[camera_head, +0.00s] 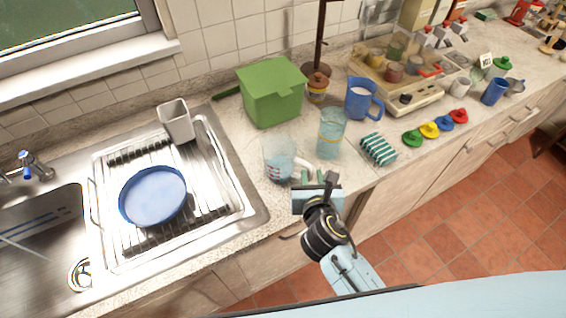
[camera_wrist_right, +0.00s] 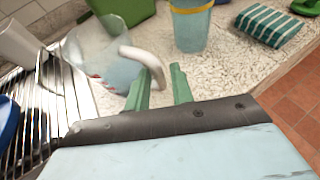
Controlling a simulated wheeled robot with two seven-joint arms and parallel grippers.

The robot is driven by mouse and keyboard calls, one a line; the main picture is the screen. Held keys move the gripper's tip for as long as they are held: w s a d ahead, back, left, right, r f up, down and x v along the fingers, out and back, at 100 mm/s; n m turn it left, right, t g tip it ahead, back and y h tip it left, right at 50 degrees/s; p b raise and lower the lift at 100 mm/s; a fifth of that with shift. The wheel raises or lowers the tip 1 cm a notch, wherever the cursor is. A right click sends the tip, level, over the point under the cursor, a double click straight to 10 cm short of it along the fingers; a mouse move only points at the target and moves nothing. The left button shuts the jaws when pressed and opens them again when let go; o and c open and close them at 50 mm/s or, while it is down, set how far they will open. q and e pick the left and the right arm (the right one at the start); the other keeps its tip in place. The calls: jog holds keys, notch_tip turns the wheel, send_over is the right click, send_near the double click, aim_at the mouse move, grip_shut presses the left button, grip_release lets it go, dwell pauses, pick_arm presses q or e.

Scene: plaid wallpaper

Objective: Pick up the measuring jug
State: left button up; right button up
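The measuring jug (camera_head: 278,160) is clear with red markings and a pale handle. It stands upright on the counter just right of the sink. In the right wrist view the jug (camera_wrist_right: 98,52) is at upper left, its white handle (camera_wrist_right: 150,62) pointing toward my fingers. My right gripper (camera_head: 317,177) is at the counter's front edge, close to the handle side. Its two green fingers (camera_wrist_right: 160,88) are apart, with the handle's end showing in the gap between them; I cannot tell whether it lies within their reach. My left gripper is out of view.
A clear blue tumbler (camera_head: 331,133) stands right of the jug, near the gripper. A green box (camera_head: 271,95) and a blue jug (camera_head: 361,100) stand behind. The drainer (camera_head: 222,185) with a blue plate (camera_head: 153,195) is left.

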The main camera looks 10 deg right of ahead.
jog(key=x, duration=0.4)
jog(key=shift+w+a, duration=0.1)
jog(key=shift+w, duration=0.2)
jog(key=shift+c, duration=0.2)
grip_shut()
jog(key=shift+r, duration=0.1)
